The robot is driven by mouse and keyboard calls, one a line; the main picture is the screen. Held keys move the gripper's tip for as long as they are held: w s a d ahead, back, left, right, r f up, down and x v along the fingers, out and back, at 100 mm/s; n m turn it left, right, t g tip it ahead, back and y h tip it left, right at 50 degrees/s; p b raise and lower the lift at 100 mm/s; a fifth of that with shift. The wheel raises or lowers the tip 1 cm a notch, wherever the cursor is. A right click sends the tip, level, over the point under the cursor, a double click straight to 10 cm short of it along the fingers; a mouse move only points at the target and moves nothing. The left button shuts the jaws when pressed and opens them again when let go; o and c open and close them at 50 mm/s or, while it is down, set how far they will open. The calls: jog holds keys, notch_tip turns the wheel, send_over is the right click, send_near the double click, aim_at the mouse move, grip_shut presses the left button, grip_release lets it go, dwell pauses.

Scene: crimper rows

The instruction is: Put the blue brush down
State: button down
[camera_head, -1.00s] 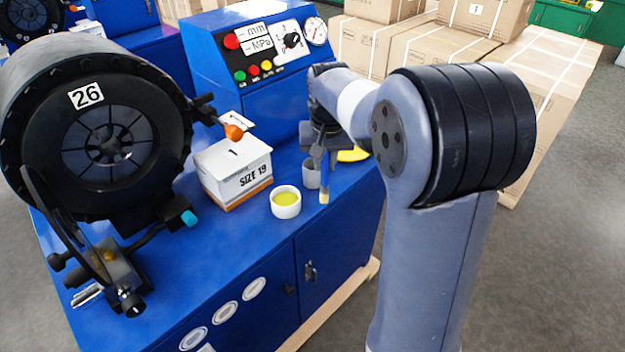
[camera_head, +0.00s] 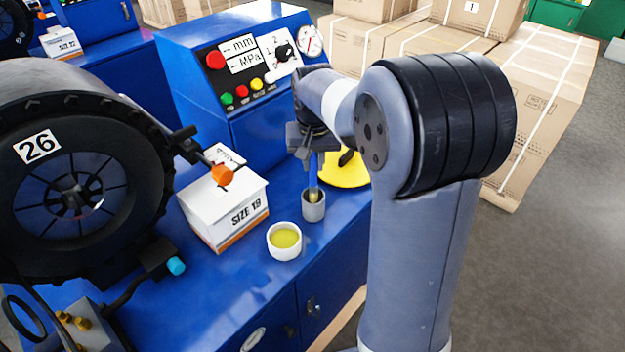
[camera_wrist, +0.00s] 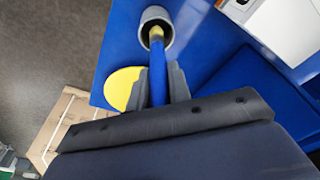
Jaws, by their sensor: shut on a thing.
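The blue brush (camera_head: 313,172) is held upright in my gripper (camera_head: 312,154), its yellow tip inside or just over the mouth of a grey cup (camera_head: 314,212). In the wrist view the blue brush (camera_wrist: 157,85) runs from between the fingers of my gripper (camera_wrist: 159,84) toward the grey cup (camera_wrist: 160,18), and its yellow end shows within the cup's rim. Whether the tip touches the cup's bottom is hidden. The cup stands on the blue bench top (camera_head: 275,190).
A white bowl of yellow liquid (camera_head: 285,240) stands left of the cup. The SIZE 19 box (camera_head: 225,215) is farther left. A yellow disc (camera_head: 347,172) lies behind the cup. The control panel (camera_head: 255,70) rises at the back, and the crimper (camera_head: 75,190) is at left.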

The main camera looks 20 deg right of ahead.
aim_at(313, 177)
jog(key=shift+f, duration=2.4)
jog(key=shift+f, duration=0.15)
jog(key=c, duration=1.3)
grip_release()
jog(key=r, duration=0.4)
jog(key=s+r, duration=0.1)
jog(key=r, duration=0.7)
jog(key=shift+s+a+r, duration=0.1)
jog(key=shift+s+a, duration=0.05)
jog(key=shift+s, duration=0.2)
